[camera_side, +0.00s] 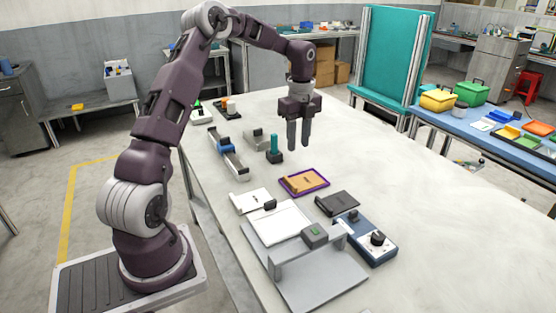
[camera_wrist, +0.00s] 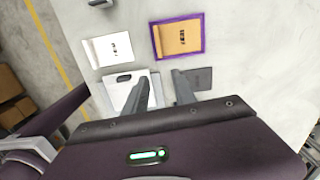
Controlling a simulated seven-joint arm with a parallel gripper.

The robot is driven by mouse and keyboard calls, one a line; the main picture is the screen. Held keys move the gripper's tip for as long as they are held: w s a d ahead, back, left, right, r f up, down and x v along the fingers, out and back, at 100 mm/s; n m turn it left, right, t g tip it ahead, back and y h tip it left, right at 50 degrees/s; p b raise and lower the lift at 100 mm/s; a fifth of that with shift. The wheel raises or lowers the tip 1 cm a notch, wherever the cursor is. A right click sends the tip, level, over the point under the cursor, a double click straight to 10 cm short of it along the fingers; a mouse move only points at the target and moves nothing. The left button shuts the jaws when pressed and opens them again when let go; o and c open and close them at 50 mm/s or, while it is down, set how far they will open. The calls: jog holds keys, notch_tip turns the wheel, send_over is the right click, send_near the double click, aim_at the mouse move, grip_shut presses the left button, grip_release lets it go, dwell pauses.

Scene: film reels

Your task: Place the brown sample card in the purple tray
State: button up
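The brown sample card (camera_side: 303,182) lies flat inside the purple tray (camera_side: 325,188), within its raised rim. In the wrist view the brown card (camera_wrist: 178,37) sits inside the purple rim of the tray (camera_wrist: 204,36), slightly turned, with a darker strip along its left side and small dark marks. My gripper (camera_side: 298,147) is above the table, higher than the tray and behind it in the side view. Its two fingers (camera_wrist: 160,77) point down with a gap between them, and nothing is held. No part of the tray is hidden by the fingers.
A white card (camera_side: 251,201) and a dark grey card (camera_side: 338,203) lie near the tray. A grey stand with a white plate (camera_side: 281,224) and a blue device (camera_side: 366,240) are in front. A teal-topped post (camera_side: 274,150) stands behind. The table's right side is clear.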

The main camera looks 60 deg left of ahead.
jog(key=s+d+r+n+t+y, duration=0.2)
jog(key=s+d+r+n, duration=0.55)
jog(key=d+r, duration=0.65)
jog(key=s+d+n+t+h, duration=0.1)
jog(key=s+d+n, duration=0.4)
jog(key=s, duration=0.5)
jog(key=s+d+n+t+h, duration=0.1)
jog(key=s+d+n, duration=0.3)
jog(key=s, duration=0.6)
jog(key=shift+d+f+n+t, duration=0.35)
jog(key=shift+d+t, duration=0.35)
jog(key=shift+d, duration=0.35)
